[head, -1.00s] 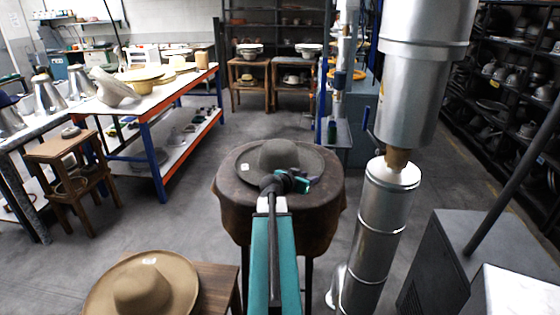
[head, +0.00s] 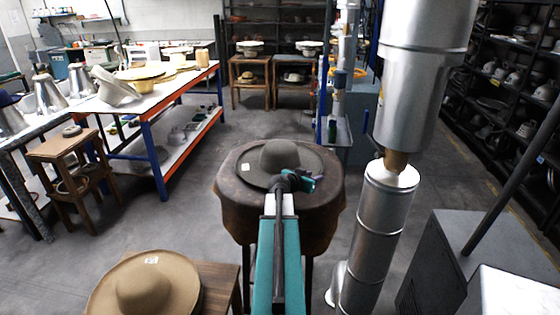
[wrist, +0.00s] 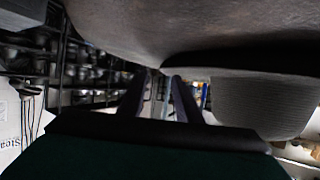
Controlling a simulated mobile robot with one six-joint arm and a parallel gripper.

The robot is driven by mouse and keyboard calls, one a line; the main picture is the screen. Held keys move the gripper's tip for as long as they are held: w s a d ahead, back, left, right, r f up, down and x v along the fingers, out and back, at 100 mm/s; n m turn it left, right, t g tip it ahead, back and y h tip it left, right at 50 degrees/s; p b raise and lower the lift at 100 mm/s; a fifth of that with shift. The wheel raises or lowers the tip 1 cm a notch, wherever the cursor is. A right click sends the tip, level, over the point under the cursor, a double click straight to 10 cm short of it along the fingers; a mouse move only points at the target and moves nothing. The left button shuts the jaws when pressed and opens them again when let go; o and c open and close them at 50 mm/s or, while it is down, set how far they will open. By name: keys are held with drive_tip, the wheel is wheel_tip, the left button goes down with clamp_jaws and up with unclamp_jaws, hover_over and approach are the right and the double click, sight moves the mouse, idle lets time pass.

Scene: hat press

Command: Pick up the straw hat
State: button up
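A dark grey hat (head: 279,158) with a round crown and wide brim lies on a round, leather-covered table (head: 277,210). A tan hat (head: 145,290) with a pale tag sits on a wooden stool at lower left. Pale yellow straw-coloured hats (head: 143,73) lie on the far workbench. I cannot tell for certain which is the straw hat. My gripper (head: 301,183) is at the near right edge of the grey hat. In the wrist view, its two fingers (wrist: 160,90) stand apart with nothing between them. The grey crown (wrist: 250,103) shows to their right; any brim contact is unclear.
A large metal cylinder column (head: 380,220) stands right of the round table. A long workbench with orange and blue legs (head: 152,150) is at left, beside small wooden stools (head: 66,150). Dark shelves (head: 520,100) line the right. The floor between the bench and round table is clear.

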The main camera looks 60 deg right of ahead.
drive_tip(key=shift+p+x, duration=0.6)
drive_tip(key=shift+x, duration=1.05)
drive_tip(key=shift+c, duration=0.4)
drive_tip(key=shift+w, duration=0.1)
clamp_jaws()
